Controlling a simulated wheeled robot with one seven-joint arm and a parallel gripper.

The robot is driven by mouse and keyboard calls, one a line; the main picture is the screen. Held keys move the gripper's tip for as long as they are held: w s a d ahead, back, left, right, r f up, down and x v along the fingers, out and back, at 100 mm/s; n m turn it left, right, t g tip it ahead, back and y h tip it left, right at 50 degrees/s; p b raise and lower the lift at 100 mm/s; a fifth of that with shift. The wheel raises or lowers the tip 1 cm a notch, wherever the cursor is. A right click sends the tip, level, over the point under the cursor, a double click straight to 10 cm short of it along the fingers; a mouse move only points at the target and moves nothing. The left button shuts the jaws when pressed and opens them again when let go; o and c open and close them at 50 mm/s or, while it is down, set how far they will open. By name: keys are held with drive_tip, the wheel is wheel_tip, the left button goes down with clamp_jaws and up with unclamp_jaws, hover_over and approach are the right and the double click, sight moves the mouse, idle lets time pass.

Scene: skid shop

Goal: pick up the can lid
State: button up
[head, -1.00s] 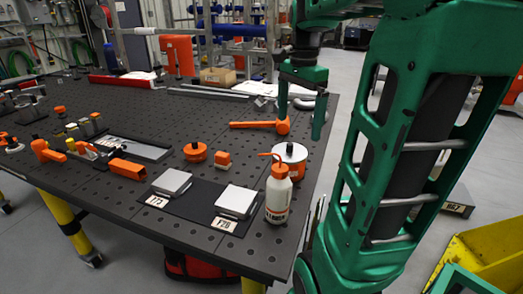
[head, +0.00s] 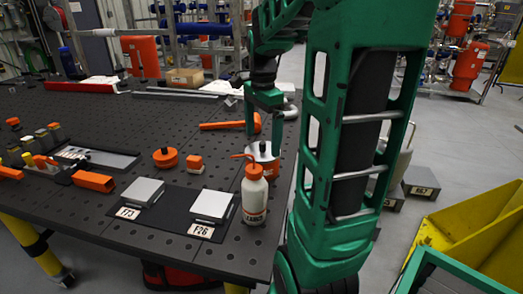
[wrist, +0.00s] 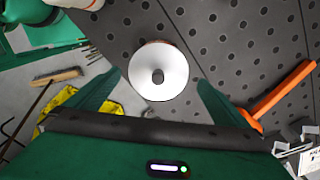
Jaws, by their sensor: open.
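The can lid is a round, pale disc with a dark knob in its middle. It shows whole in the wrist view (wrist: 174,66), between my two fingers, with a thin orange rim of the can below it. In the head view the lid (head: 262,152) sits on top of the can at the table's right edge, partly hidden by the white bottle and my finger. My gripper (head: 263,138) is open and empty, pointing down over the can, with one finger on each side. I cannot tell how far above the lid the fingertips are.
A white bottle with an orange spout (head: 254,196) stands right in front of the can. An orange hammer (head: 230,124) lies behind and left. A small orange block (head: 195,164), a round orange part (head: 165,158) and two silver plates on a dark mat are to the left.

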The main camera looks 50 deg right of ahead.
drive_tip(key=shift+f, duration=1.05)
drive_tip(key=c, duration=1)
